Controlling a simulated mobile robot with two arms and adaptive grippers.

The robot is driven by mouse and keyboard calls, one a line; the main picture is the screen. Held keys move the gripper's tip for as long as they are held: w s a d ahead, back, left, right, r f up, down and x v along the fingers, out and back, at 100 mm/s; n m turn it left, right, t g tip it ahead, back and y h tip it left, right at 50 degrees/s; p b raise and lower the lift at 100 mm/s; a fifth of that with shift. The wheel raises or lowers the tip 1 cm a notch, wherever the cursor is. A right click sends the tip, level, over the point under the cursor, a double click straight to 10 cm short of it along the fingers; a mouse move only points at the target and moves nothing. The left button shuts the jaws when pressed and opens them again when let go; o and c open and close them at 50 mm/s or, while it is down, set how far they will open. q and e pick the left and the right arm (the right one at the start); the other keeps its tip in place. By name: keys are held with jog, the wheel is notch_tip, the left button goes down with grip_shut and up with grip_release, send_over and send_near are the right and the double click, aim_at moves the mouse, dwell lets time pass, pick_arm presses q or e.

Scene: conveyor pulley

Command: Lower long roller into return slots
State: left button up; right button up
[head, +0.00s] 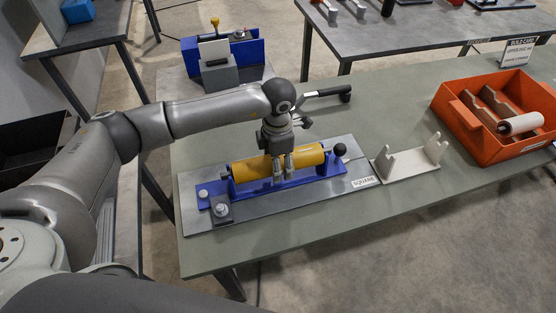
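A long yellow roller (247,169) lies in a blue fixture (311,179) on a grey plate on the table, running left to right. My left gripper (283,175) points down at the roller's middle, with its fingers in front of the yellow surface. Whether the fingers are closed on the roller or just beside it cannot be told. The gripper hides part of the roller. A white bracket (408,165) with two notched uprights stands empty to the right of the plate. My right gripper is not in view.
An orange bin (478,142) at the right holds brown notched supports and a pale roller (520,124). A black-handled tool (325,94) lies behind the fixture. The table front right is clear.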

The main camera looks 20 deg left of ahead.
pick_arm(q)
jog(key=shift+r+p, duration=0.8)
jog(key=shift+r, duration=0.85)
dwell(0.4)
jog(key=o, duration=0.6)
jog(key=shift+c, duration=0.2)
jog(key=shift+s+a+f, duration=0.1)
jog(key=shift+f, duration=0.1)
